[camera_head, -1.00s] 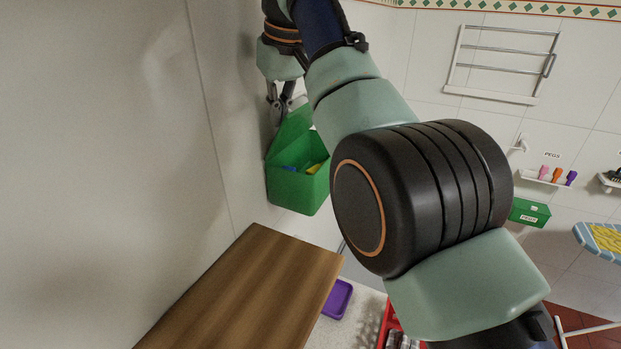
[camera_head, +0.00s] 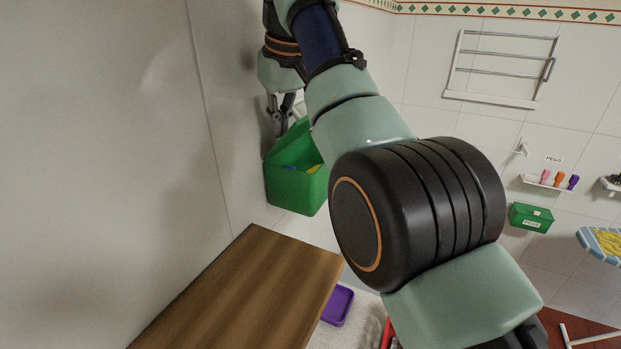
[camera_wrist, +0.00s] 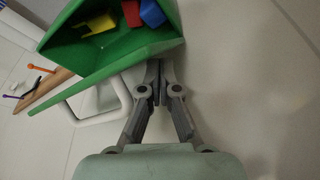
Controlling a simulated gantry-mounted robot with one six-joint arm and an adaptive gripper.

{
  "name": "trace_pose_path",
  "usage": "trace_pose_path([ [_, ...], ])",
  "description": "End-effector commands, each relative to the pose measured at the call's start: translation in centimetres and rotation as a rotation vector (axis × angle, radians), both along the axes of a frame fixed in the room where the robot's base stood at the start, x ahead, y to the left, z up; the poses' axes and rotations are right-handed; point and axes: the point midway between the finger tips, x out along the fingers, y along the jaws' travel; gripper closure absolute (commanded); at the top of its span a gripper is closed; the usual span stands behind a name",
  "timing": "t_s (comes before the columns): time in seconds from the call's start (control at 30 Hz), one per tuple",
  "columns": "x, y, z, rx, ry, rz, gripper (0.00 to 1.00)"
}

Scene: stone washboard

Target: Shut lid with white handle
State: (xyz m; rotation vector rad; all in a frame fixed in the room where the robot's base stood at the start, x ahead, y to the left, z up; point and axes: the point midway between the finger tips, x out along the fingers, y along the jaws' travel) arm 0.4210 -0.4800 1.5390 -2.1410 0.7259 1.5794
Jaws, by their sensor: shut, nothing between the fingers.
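A green box (camera_head: 296,190) hangs by the wall at the upper middle of the head view. Its green lid (camera_head: 297,146) is partly open, tilted over the box. In the wrist view the box (camera_wrist: 70,57) holds yellow, red and blue pieces, and the lid (camera_wrist: 100,77) shows as a slanted green panel. The white handle (camera_wrist: 124,97) sticks out from the lid, left of my fingers. My gripper (camera_wrist: 158,66) is shut and empty, its fingertips close against the lid's outer side. Contact is hard to tell. It also shows in the head view (camera_head: 279,132), above the box.
A wooden board (camera_head: 245,290) stands below the box, with a purple tray (camera_head: 337,305) beside it. A plain wall (camera_head: 90,170) fills the left side. A small green box (camera_head: 530,217) and a peg shelf (camera_head: 548,182) are on the right wall.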

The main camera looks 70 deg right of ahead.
Motion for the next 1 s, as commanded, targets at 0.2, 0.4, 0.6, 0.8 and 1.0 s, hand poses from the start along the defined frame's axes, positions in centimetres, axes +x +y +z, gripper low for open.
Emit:
trace_pose_path([
  [0.2, 0.0, 0.0, -1.1, 0.000, 0.000, 0.000, 1.00],
  [0.4, 0.0, 0.0, -1.9, 0.000, 0.000, 0.000, 1.00],
  [0.6, 0.0, 0.0, -2.7, 0.000, 0.000, 0.000, 1.00],
  [0.8, 0.0, 0.0, -3.5, 0.000, 0.000, 0.000, 1.00],
  [1.0, 0.0, 0.0, -4.3, 0.000, 0.000, 0.000, 1.00],
])
